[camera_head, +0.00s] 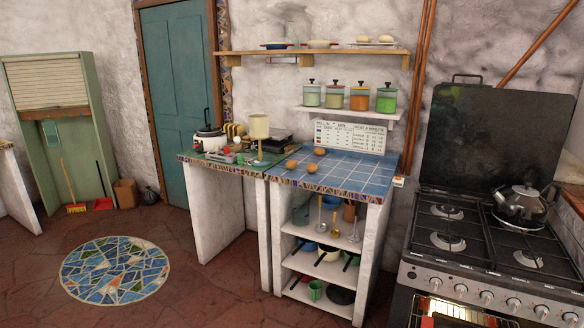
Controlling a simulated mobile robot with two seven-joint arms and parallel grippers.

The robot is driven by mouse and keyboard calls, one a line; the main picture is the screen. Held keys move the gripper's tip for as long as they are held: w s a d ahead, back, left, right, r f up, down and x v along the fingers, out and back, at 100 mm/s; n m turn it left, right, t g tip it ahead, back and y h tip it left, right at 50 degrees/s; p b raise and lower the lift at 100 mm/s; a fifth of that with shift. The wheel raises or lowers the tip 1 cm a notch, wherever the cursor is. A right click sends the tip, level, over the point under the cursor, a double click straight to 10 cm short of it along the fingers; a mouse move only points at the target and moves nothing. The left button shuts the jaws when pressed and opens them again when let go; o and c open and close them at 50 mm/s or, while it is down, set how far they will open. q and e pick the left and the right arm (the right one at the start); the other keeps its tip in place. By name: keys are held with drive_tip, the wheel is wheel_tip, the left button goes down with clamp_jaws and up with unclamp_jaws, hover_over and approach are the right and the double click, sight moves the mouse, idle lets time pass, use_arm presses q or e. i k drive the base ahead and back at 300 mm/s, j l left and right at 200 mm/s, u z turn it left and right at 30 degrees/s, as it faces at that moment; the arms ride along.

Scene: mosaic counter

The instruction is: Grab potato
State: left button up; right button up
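Three small brown potato-like things lie on the blue tiled counter (350,180), near its left side. One potato (291,164) is closest to the left edge. A second potato (312,168) lies just right of it, and a third potato (320,151) lies farther back. They are apart from one another and nothing covers them. Neither of my grippers shows in this view.
A stove (480,245) with a kettle (522,205) stands at the right. Shelves with jars (361,97) hang above. The floor in front is clear, with a round mosaic (115,270).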

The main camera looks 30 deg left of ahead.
sight(291, 164)
drive_tip(key=i+j, duration=0.3)
drive_tip(key=i, duration=0.2)
drive_tip(key=i+j, duration=0.35)
drive_tip(key=i, duration=0.15)
drive_tip(key=i+j+u, duration=0.1)
drive_tip(key=i+j, duration=0.2)
drive_tip(key=i, duration=0.2)
drive_tip(key=i+j, duration=0.3)
drive_tip(key=i, duration=0.2)
